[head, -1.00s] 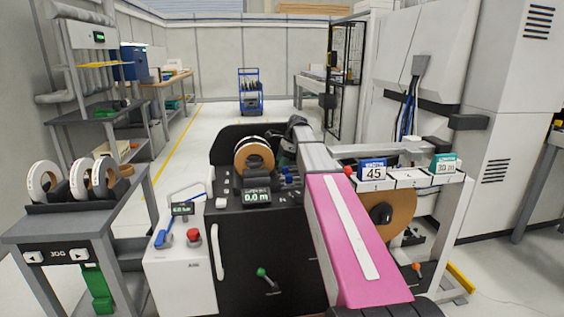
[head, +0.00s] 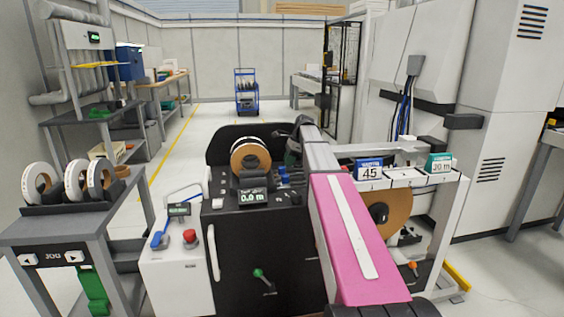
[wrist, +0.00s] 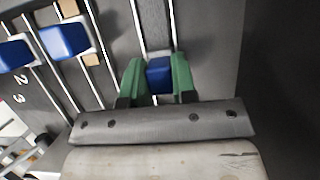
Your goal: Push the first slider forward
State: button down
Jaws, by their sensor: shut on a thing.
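In the wrist view, my gripper (wrist: 159,82) has its two green fingers closed on the sides of a blue slider knob (wrist: 159,70). This knob sits on a pair of metal rails in the dark panel. Two other blue slider knobs, one nearer (wrist: 63,40) and one at the left edge (wrist: 14,53), stand on their own rails to the left. The numerals 2 and 3 show on the panel at left; no number shows by the held knob. In the head view, the blue sliders (head: 284,172) are small on the black machine, and my fingertips are hard to make out.
The black machine (head: 260,250) carries a tape roll (head: 249,157) and a display (head: 254,197) reading 0.0 m. A red button (head: 190,237) is on the white cabinet at left.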

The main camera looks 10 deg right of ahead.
jog(key=c, duration=0.9)
grip_release()
jog(key=v, duration=1)
jog(key=shift+d+r, duration=0.2)
jog(key=shift+r, duration=0.15)
